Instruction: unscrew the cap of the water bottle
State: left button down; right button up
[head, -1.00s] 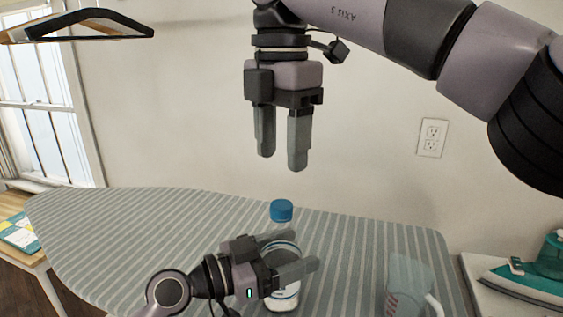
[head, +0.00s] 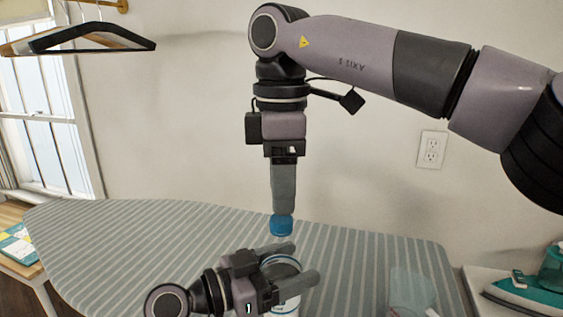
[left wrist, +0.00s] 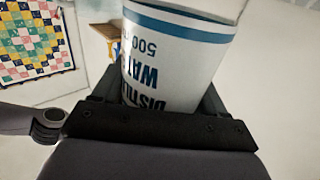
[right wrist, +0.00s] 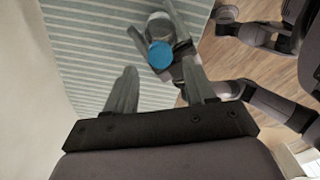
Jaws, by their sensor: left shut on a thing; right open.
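The water bottle (head: 286,304) is clear with a white and blue label and stands upright over the ironing board. My left gripper (head: 292,262) is shut around its body; the label fills the left wrist view (left wrist: 170,60). The blue cap (head: 281,226) is on top of the bottle. My right gripper (head: 283,208) points straight down from above, its fingertips at the cap's height or just over it. In the right wrist view its fingers (right wrist: 160,85) are apart, with the blue cap (right wrist: 160,55) beyond and between them. I cannot tell whether they touch it.
The striped ironing board (head: 130,240) is mostly clear to the left. A teal iron (head: 525,300) is at the far right. A black hanger (head: 95,38) hangs at the upper left.

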aim_at(281, 218)
jog(key=shift+f, duration=2.1)
grip_shut()
